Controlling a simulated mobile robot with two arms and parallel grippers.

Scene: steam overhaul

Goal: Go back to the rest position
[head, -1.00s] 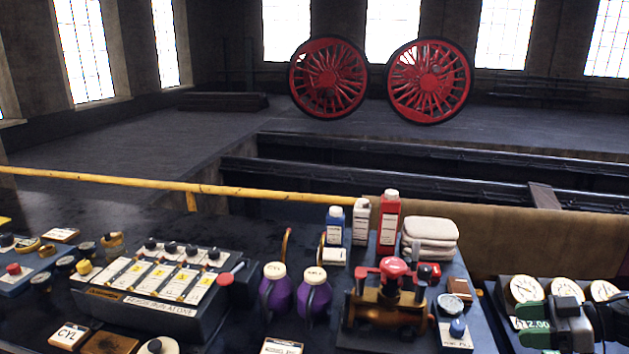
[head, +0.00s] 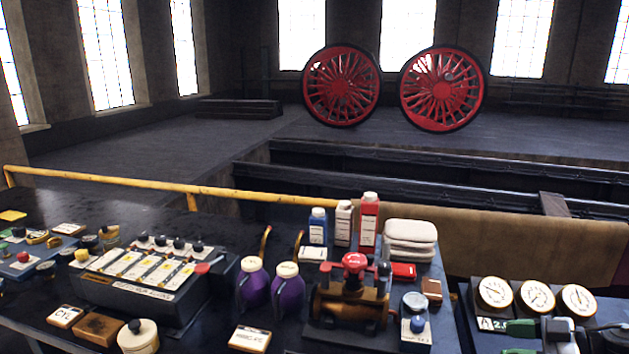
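My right gripper (head: 518,339) is at the bottom right edge of the head view, just in front of the gauge box. Its two green fingers stand apart with nothing seen between them. The lower finger is partly cut off by the picture's edge. My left gripper is not in view. On the bench, the brass valve body with a red handwheel (head: 354,262) stands upright on a dark tray.
Three round gauges (head: 536,296) sit right of the tray. Purple oil cans (head: 288,287), bottles (head: 368,222), folded cloths (head: 410,240) and a lever box (head: 150,272) crowd the bench. A yellow rail (head: 110,181) runs behind; red wheels (head: 442,88) stand far off.

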